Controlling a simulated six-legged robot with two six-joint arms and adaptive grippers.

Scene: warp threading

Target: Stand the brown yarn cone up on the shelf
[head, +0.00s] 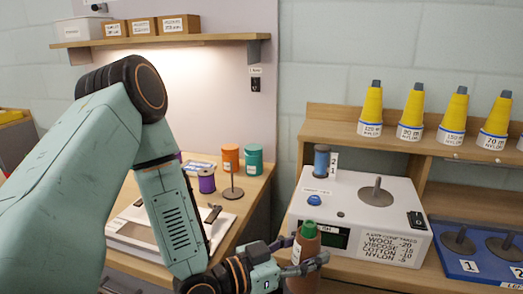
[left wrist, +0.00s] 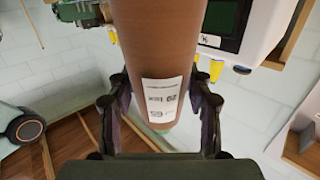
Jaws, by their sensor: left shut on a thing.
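My left gripper (head: 293,258) is shut on the brown yarn cone (head: 303,248), in front of the white scale box at the bottom of the head view. The cone looks roughly upright, with a green tip on top; its lower part runs out of the frame. In the left wrist view the brown cone (left wrist: 157,55) fills the middle between the dark fingers (left wrist: 160,110), with a white printed label facing the camera. A wooden shelf (head: 335,117) at the back right carries a row of yellow cones (head: 370,107). My right gripper is out of view.
The white scale box (head: 350,190) has a spindle disc and a small blue spool on it. A blue tray (head: 470,265) with numbered discs lies at right. A wooden table (head: 250,195) at left holds several spools. The shelf's left end looks clear.

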